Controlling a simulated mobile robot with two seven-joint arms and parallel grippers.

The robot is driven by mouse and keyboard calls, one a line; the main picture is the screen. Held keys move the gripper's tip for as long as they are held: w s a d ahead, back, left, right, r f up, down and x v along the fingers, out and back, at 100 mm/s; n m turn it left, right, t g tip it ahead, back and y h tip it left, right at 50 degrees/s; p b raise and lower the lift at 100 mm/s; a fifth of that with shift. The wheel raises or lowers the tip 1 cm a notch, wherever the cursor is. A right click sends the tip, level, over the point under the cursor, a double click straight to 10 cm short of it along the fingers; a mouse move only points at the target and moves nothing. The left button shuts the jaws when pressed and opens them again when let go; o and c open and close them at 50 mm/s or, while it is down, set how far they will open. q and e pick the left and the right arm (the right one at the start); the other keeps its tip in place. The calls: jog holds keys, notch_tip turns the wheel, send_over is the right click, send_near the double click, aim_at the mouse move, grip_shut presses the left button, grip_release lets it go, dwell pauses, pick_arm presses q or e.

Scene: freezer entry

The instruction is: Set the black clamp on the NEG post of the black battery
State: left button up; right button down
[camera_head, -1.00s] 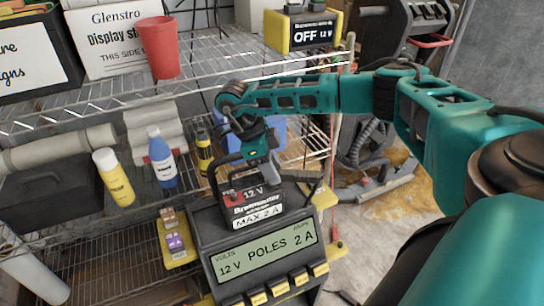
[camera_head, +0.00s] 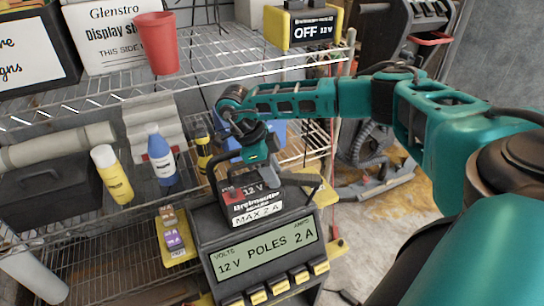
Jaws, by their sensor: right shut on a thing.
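The black battery (camera_head: 256,207) stands on top of the charger and carries a "12 V" and "MAX 2 A" label. A red part (camera_head: 232,194) sits at its left front. My right gripper (camera_head: 268,176) points down over the right side of the battery's top. It is shut on the black clamp (camera_head: 300,179), whose dark body extends to the right. The gripper hides the NEG post, so I cannot tell whether the clamp touches it. My left gripper is not in view.
The charger (camera_head: 212,243) has a display reading "12 V POLES 2 A" and yellow-labelled buttons. Yellow (camera_head: 112,175) and blue (camera_head: 161,155) bottles stand to the left on the wire shelf. A yellow-and-black "OFF 12 V" unit (camera_head: 302,27) is on the upper shelf.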

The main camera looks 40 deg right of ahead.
jog(key=shift+f, duration=0.15)
jog(key=c, duration=0.7)
grip_release()
jog(key=p+v, duration=0.2)
jog(key=v, duration=1.1)
jog(key=shift+s, duration=0.1)
